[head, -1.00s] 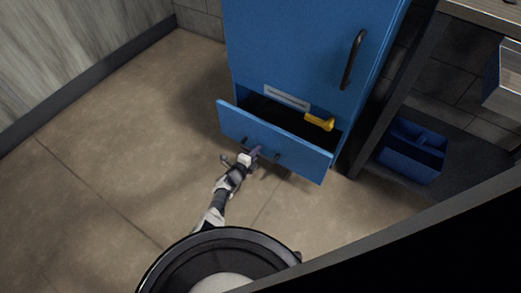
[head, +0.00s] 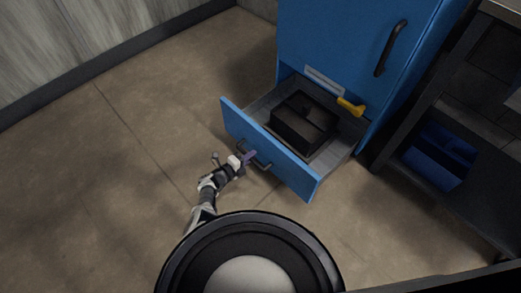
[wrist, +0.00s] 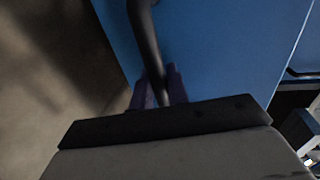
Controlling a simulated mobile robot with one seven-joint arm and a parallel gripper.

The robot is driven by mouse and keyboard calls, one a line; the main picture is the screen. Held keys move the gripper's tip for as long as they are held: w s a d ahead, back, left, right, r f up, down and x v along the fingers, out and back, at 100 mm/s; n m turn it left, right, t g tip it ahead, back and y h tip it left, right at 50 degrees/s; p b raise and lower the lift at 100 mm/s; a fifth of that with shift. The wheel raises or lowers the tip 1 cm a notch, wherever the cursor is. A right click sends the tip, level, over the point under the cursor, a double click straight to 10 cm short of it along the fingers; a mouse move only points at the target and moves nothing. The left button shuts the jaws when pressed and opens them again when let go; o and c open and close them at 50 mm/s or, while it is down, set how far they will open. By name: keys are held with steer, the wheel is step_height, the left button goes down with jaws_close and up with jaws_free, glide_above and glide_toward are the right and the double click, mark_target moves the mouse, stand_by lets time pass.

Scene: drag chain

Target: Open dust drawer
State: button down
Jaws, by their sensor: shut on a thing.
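The dust drawer (head: 285,164) is at the bottom of a blue cabinet (head: 340,40). It is pulled well out, and its grey inside and a black box (head: 302,122) in it show in the head view. My gripper (head: 247,157) is at the dark bar handle (head: 262,164) on the drawer's blue front. In the wrist view the purple fingers (wrist: 158,88) are on either side of the black handle (wrist: 146,35), shut on it. The drawer front (wrist: 225,50) fills much of that view.
A yellow handle (head: 351,107) sticks out above the drawer. The cabinet door has a black handle (head: 390,48). A dark shelf unit (head: 400,125) with a blue bin (head: 440,155) stands at the right. The floor (head: 120,160) at the left is clear.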

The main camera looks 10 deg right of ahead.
steer(key=shift+f+p+v, duration=0.15)
steer(key=shift+v, duration=0.5)
steer(key=shift+f+p+v, duration=0.15)
steer(key=shift+v, duration=0.5)
steer(key=c, duration=1.4)
jaws_free()
steer(key=shift+a, duration=0.15)
steer(key=p+v, duration=0.4)
steer(key=v, duration=0.9)
steer(key=shift+s+a, duration=0.25)
steer(key=shift+s, duration=0.05)
